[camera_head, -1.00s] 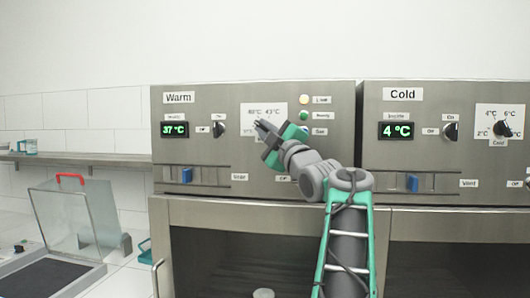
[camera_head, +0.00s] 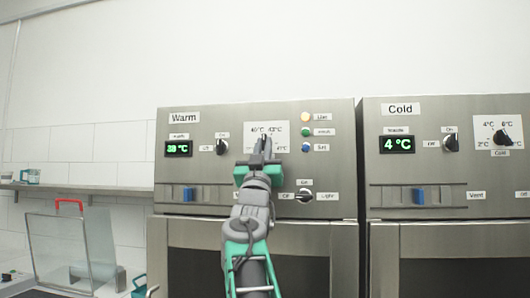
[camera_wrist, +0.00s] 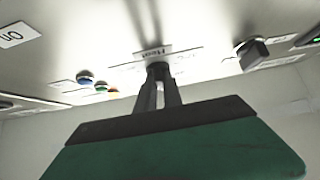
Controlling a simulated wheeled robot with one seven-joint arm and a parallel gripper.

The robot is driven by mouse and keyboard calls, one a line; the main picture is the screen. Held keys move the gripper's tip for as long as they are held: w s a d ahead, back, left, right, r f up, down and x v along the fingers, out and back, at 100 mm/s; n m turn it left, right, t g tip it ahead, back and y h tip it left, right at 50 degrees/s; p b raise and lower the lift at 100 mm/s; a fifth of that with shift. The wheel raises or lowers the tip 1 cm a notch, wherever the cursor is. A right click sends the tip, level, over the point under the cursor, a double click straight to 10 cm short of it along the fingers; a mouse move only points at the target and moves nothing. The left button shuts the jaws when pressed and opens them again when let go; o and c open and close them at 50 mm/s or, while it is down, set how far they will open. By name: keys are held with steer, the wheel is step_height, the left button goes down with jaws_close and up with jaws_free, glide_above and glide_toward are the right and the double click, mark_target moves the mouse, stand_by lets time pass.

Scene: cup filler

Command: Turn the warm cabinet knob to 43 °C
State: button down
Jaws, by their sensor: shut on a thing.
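The Warm cabinet (camera_head: 330,165) has a green display (camera_head: 178,149) that appears to read 38 °C. Its white temperature dial plate (camera_head: 282,131) carries several °C labels, one of them 43 °C near the top right. My gripper (camera_head: 264,145) is in front of this plate and hides most of the knob in the head view. In the wrist view, my gripper (camera_wrist: 159,95) is shut on the dark temperature knob (camera_wrist: 158,69), under a label that seems to read Heat. The knob's pointer direction is hard to make out.
An on/off knob (camera_head: 222,146) sits left of the dial, and a light knob (camera_head: 305,196) below right. Yellow, green and blue lamps (camera_head: 306,132) are to the right. A blue slider (camera_head: 187,194) is lower left. The Cold cabinet (camera_head: 450,180) stands alongside, reading 4 °C.

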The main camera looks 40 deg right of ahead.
steer(key=shift+w+a+r+m+g+h+p, duration=0.1)
steer(key=shift+m+g+h+p, duration=0.6)
steer(key=shift+m+g, duration=1.4)
steer(key=shift+w+a+r+m+g+h+p, duration=0.1)
steer(key=shift+m+g+h+p, duration=0.55)
steer(key=shift+m+g, duration=1.4)
steer(key=shift+w+a+r+m+g+h+p, duration=0.1)
steer(key=shift+m+g+h+p, duration=0.6)
steer(key=shift+m+g, duration=1.4)
steer(key=shift+s+m, duration=0.1)
steer(key=shift+m, duration=0.65)
steer(key=c, duration=1.5)
jaws_free()
steer(key=shift+d+f, duration=0.1)
steer(key=shift+f, duration=0.05)
steer(key=shift+f, duration=0.1)
steer(key=b+v, duration=0.3)
steer(key=v, duration=0.4)
steer(key=shift+a+f+b, duration=0.15)
steer(key=shift+a+b, duration=0.1)
steer(key=shift+b, duration=0.05)
